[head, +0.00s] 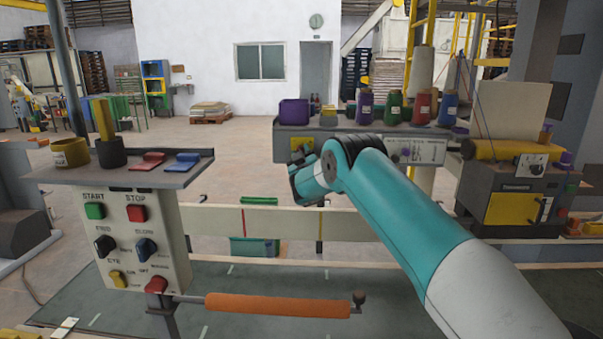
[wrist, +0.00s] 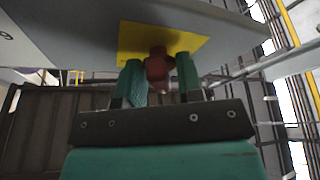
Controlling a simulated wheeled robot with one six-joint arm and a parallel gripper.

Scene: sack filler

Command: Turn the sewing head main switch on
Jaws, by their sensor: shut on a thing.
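The sewing head main switch shows in the wrist view as a red knob (wrist: 157,66) on a yellow plate (wrist: 130,42). The plate sits on a grey panel, and in the head view it (head: 297,143) is at the left end of the grey control box. My gripper (wrist: 158,63) has one green finger on each side of the knob and is shut on it. In the head view my gripper (head: 304,166) is in front of the yellow plate and hides the knob. I cannot tell which position the knob is turned to.
The grey box (head: 350,148) carries a purple bin (head: 293,112) and several thread cones. At the left stands a control panel (head: 152,262) with buttons and knobs. An orange bar (head: 278,306) runs low in front. A machine with a yellow panel (head: 513,209) stands at the right.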

